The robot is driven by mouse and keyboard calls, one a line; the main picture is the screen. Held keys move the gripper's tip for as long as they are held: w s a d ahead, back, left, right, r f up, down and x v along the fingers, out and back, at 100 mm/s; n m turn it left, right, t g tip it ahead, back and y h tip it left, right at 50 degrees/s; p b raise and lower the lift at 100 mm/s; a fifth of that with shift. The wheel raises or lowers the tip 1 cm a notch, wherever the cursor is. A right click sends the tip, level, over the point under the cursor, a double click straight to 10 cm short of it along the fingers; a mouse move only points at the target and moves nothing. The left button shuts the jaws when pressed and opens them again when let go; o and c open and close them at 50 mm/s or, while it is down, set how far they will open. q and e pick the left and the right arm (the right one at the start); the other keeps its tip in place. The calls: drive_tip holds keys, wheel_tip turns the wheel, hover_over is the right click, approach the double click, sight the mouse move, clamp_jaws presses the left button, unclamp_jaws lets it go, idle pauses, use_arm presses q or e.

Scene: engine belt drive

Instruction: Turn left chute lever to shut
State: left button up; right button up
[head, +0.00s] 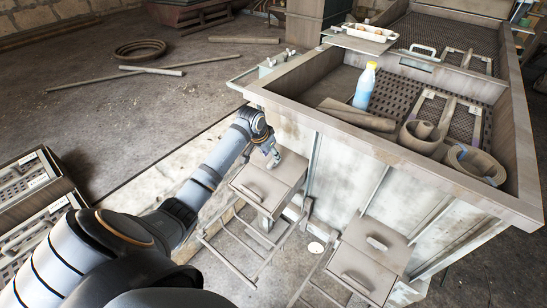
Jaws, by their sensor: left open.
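The left chute (264,192) is a brown box on the side of the large bin, with a short handle (253,191) on its lower front face. My left gripper (273,158) is open at the upper edge of this chute, against the bin wall in the picture. The left chute's lever is not clearly seen; the gripper covers the upper part of the chute, where the right chute (372,262) shows a pale handle (377,243). I cannot tell whether the fingers touch the lever. My right gripper is not in view.
The large bin (440,175) has a raised wooden rim and holds a blue bottle (365,87), rolled belts (474,164) and a grated floor. Thin metal frames (235,262) stand below the chutes. A crate (30,190) stands at the left.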

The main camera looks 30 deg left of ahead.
sight(273, 160)
use_arm(q)
drive_tip(key=x, duration=0.3)
drive_tip(key=shift+r, duration=0.1)
drive_tip(key=shift+w+f, duration=0.1)
drive_tip(key=shift+f, duration=0.4)
drive_tip(key=shift+c, duration=0.4)
drive_tip(key=c, duration=0.7)
clamp_jaws()
drive_tip(key=shift+r+p, duration=0.1)
drive_tip(key=shift+p, duration=0.2)
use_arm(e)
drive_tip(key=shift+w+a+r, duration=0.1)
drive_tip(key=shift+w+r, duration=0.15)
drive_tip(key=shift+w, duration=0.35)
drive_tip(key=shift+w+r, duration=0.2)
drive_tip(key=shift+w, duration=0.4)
